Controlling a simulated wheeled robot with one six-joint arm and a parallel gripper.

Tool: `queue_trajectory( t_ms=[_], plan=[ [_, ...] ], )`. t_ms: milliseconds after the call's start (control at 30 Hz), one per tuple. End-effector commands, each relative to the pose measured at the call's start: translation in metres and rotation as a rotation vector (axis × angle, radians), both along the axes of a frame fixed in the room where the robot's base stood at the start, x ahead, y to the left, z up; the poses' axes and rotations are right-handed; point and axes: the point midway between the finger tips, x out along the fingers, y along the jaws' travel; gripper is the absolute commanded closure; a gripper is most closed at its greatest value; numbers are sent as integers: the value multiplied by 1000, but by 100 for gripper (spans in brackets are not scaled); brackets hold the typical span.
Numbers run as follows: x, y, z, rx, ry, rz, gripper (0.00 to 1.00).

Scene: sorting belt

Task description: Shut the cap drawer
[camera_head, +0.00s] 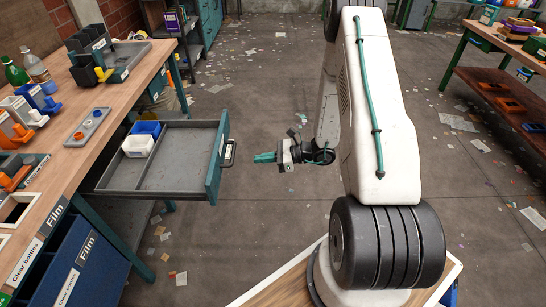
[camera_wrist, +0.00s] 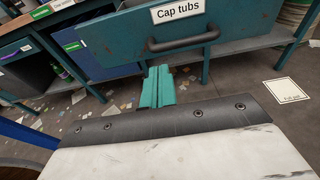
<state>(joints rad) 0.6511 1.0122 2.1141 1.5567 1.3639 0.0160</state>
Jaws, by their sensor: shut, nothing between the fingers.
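The cap drawer (camera_head: 175,182) is pulled well out from under the wooden workbench on the left. Its teal front panel has a dark bar handle (camera_head: 229,153). Inside, a white tub (camera_head: 138,145) and a blue tub (camera_head: 147,128) sit toward the back. In the wrist view the drawer front (camera_wrist: 120,36) bears a "Cap tubs" label, with the handle (camera_wrist: 183,42) below it. My gripper (camera_head: 264,158) has teal fingers held together and empty. It points at the drawer front, apart from it, to the right of the handle in the head view. The fingers (camera_wrist: 157,72) also show in the wrist view, below the drawer front.
The workbench (camera_head: 75,143) carries bottles, a grey tray (camera_head: 91,127) and several small bins. A blue film bin (camera_head: 75,262) stands below it. Another bench (camera_head: 505,85) stands at the far right. The littered floor between is open.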

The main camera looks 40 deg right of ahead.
Motion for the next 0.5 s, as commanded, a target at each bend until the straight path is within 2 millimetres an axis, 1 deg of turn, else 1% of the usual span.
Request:
queue_trajectory(
  t_ms=[33,233,333,500],
  plan=[
    [6,11,-2,0,0,6,100],
    [27,39,-10,1,1,5,100],
    [35,48,-12,0,1,3,100],
    [41,56,-14,0,-1,1,100]
  ],
)
